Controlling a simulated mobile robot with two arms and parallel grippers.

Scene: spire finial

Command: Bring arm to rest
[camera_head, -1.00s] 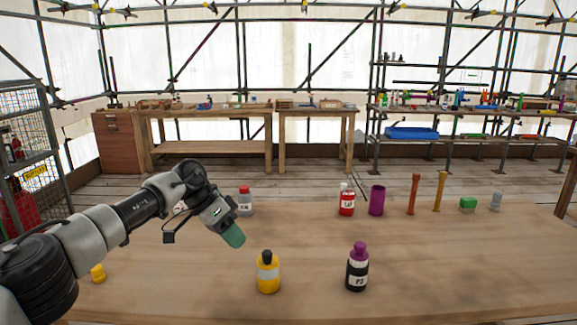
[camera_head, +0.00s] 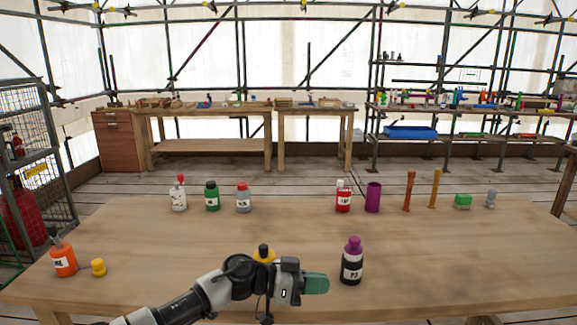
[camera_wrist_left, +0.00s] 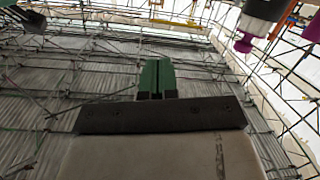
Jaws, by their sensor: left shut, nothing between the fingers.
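My left gripper (camera_head: 318,284) is low over the front middle of the table (camera_head: 440,275), pointing right. Its green fingers are shut with nothing between them; they show together in the left wrist view (camera_wrist_left: 156,76). The black bottle with a purple cap, marked P3 (camera_head: 352,268), stands upright just right of the fingertips, with a small gap in the picture. It also shows at the upper right of the left wrist view (camera_wrist_left: 262,12). A yellow bottle with a black cap (camera_head: 264,255) is mostly hidden behind my left arm. My right gripper is not in view.
An orange bottle (camera_head: 63,260) and a yellow piece (camera_head: 98,268) are at the left. The front right of the table is clear.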

